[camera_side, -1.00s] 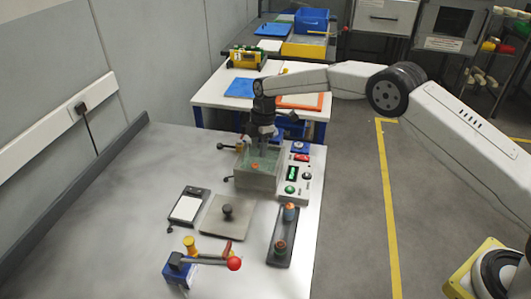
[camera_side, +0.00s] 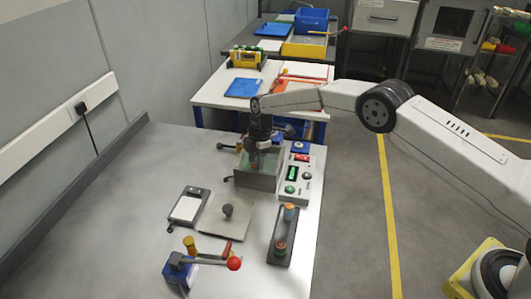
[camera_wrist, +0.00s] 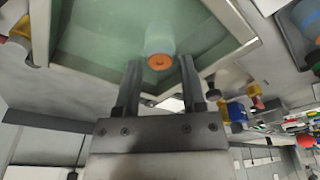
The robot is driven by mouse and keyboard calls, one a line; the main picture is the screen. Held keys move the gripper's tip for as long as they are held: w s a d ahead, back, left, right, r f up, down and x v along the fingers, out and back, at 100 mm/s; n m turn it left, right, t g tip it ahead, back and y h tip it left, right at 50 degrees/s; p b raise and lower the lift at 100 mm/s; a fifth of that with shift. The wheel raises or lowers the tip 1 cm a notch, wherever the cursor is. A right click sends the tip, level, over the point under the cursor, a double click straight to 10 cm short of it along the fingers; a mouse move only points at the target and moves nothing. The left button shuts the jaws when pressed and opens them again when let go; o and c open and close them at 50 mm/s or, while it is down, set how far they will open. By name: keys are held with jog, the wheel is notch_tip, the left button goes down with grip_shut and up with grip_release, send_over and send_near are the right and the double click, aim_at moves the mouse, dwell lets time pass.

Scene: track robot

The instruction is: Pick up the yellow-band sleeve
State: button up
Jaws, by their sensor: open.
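An orange-ended sleeve (camera_wrist: 160,62) with a bluish upper part is in the green-tinted tank (camera_wrist: 83,64). No yellow band can be made out on it. In the side view the tank (camera_side: 257,182) stands at the back of the bench, and the sleeve is largely hidden by my gripper (camera_side: 254,161), which reaches down into the tank's opening. In the wrist view my gripper (camera_wrist: 160,78) is open, its two fingers on either side of the sleeve's line, with nothing held. Whether the fingers touch the sleeve cannot be told.
A dark tray (camera_side: 284,263) holds an orange-and-blue sleeve (camera_side: 290,212) and a greenish one (camera_side: 281,247). A control box (camera_side: 302,173) stands right beside the tank. A knobbed plate (camera_side: 220,228), a scale (camera_side: 187,207) and a red-knobbed lever device (camera_side: 179,272) stand nearer the front.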

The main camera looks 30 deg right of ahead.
jog(key=shift+a+f, duration=0.2)
jog(key=shift+f, duration=1.25)
grip_shut()
